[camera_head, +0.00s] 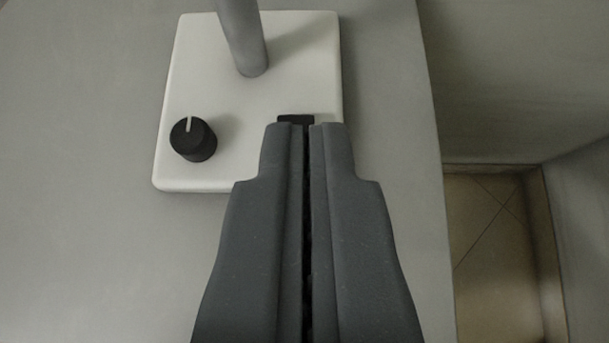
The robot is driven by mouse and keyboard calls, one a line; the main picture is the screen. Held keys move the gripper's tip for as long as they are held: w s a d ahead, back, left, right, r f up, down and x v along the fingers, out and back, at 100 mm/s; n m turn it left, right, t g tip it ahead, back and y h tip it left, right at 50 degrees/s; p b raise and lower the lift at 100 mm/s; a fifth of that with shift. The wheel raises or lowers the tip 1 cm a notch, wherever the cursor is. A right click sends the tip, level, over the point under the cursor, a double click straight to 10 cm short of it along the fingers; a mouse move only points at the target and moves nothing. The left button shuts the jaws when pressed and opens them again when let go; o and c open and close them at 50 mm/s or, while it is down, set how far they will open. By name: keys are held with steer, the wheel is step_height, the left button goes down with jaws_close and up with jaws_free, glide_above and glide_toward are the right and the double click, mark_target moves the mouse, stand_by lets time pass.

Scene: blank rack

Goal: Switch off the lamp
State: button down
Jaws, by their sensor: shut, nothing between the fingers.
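The lamp's white square base (205,60) sits on a grey surface, with its grey pole (243,38) rising out of the top of the picture. The lamp's head is out of view. A black round knob (193,139) with a white pointer line stands on the left front of the base. A small black part (295,119), perhaps a switch, shows at the right front of the base, mostly hidden by my fingertips. My gripper (308,126) is shut and empty, its tips over or at this black part. I cannot tell whether they touch it.
The grey tabletop (80,200) is clear to the left of the base. Its right edge runs close beside the base and my gripper. Beyond it are a grey wall (520,80) and a tiled floor (495,260) lower down.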

steer(key=x, duration=0.3)
steer(key=shift+w+f, duration=0.15)
steer(key=shift+w, duration=0.1)
steer(key=f, duration=0.3)
steer(key=shift+w, duration=0.4)
steer(key=shift+f, duration=0.6)
steer(key=shift+w, duration=0.3)
steer(key=shift+w+r, duration=0.3)
steer(key=shift+w, duration=0.3)
steer(key=shift+r, duration=0.1)
